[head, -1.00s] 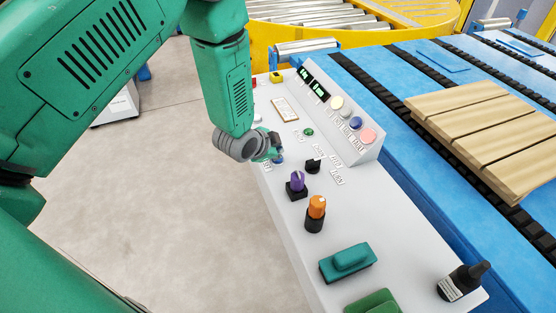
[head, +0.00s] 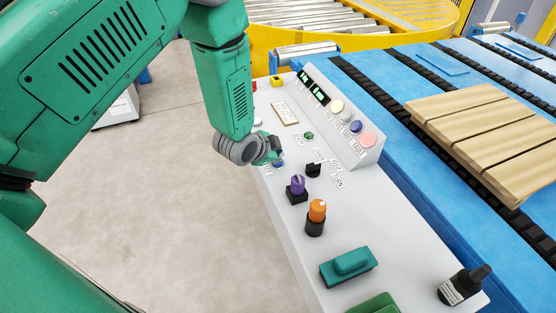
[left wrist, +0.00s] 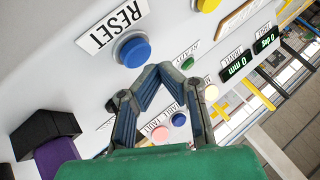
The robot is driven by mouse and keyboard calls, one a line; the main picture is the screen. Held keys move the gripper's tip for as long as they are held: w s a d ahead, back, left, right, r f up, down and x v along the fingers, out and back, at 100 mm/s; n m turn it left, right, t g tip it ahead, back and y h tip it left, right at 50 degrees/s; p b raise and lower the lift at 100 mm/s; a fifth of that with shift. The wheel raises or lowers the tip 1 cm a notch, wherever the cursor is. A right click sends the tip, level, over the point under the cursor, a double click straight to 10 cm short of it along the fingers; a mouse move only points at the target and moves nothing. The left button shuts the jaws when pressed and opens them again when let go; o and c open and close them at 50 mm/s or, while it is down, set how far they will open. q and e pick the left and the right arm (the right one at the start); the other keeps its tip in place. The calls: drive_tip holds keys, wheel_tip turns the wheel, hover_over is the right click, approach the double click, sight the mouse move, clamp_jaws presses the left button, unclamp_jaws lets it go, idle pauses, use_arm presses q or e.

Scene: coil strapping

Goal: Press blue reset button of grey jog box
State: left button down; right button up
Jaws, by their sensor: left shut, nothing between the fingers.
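The light grey jog box (head: 350,222) runs down the middle of the head view, its controls on top. The blue reset button (left wrist: 131,49) stands in a grey collar beside a RESET label (left wrist: 115,27) in the left wrist view. In the head view the blue button (head: 278,162) is partly hidden by my left gripper (head: 272,152). The left gripper also shows in the wrist view (left wrist: 160,70), its fingertips together and empty, just below and right of the button in the picture. I cannot tell whether they touch it. My right gripper is not in view.
Near the button stand a black knob (head: 313,170), a purple knob (head: 297,187) and an orange knob (head: 317,211). A raised panel (head: 345,130) holds displays and buttons. Wooden boards (head: 490,135) lie on the blue conveyor.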

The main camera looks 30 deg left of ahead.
use_arm(q)
drive_tip(key=shift+f, duration=0.15)
drive_tip(key=shift+f, duration=0.25)
drive_tip(key=shift+s+f+b, duration=0.1)
drive_tip(key=shift+f+b, duration=0.4)
drive_tip(key=shift+b, duration=0.1)
idle(0.8)
drive_tip(key=shift+r, duration=0.15)
drive_tip(key=shift+r+p, duration=0.8)
wheel_tip(320, 180, up, 5)
drive_tip(key=p, duration=0.4)
idle(0.8)
